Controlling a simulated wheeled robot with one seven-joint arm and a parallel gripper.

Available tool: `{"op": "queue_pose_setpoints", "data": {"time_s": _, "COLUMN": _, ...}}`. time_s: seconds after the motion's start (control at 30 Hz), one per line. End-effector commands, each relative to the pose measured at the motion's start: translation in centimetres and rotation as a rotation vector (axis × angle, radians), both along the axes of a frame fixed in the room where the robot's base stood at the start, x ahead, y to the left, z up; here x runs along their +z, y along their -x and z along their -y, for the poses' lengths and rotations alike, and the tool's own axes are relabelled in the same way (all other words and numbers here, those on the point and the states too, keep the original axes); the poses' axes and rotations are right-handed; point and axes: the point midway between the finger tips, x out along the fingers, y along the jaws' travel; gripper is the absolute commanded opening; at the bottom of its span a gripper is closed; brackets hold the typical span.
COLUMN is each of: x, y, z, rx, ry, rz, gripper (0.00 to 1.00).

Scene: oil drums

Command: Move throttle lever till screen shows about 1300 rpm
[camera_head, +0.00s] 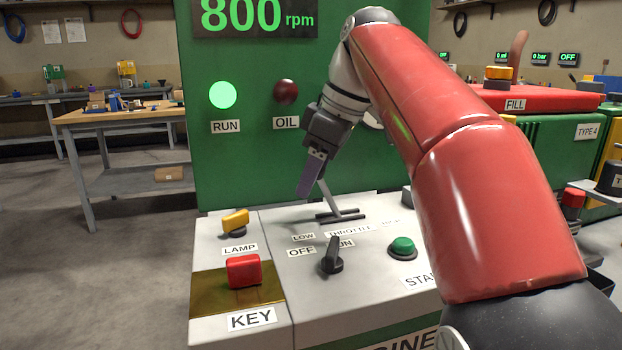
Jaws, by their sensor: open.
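The screen (255,17) at the top of the green panel reads 800 rpm in green. The throttle lever (328,198) is a thin grey rod rising from a dark slot on the console, leaning up and to the left. The THROTTLE label (349,231) and the LOW label (303,237) lie in front of the slot. My gripper (307,190) points down beside the lever's upper part, with the lever just to its right in the picture. The jaws are open. The lever's top is partly hidden by the gripper, and I cannot tell whether they touch.
On the console are a yellow LAMP switch (235,222), a red KEY knob (244,271), a black OFF/ON knob (332,255) and a green START button (403,247). The RUN light (222,95) glows green; the OIL light (286,91) is dark red. My red arm covers the right side.

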Motion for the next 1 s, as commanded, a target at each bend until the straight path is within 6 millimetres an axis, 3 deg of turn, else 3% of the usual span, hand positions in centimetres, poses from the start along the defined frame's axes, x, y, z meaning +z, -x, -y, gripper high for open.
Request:
{"op": "queue_pose_setpoints", "data": {"time_s": 0.17, "x": -1.20, "y": -0.18, "z": -0.44, "rx": 0.000, "ry": 0.001, "rz": -0.001, "gripper": 0.50}}
{"op": "queue_pose_setpoints", "data": {"time_s": 0.47, "x": -1.38, "y": -0.25, "z": -0.51, "rx": 0.000, "ry": 0.000, "rz": 0.000, "gripper": 0.50}}
{"op": "queue_pose_setpoints", "data": {"time_s": 0.83, "x": -1.35, "y": -0.24, "z": -0.49, "rx": -0.001, "ry": 0.000, "rz": 0.000, "gripper": 0.01}}
{"op": "queue_pose_setpoints", "data": {"time_s": 1.0, "x": -1.36, "y": -0.20, "z": -0.47, "rx": -0.001, "ry": -0.001, "rz": 0.000, "gripper": 0.00}}
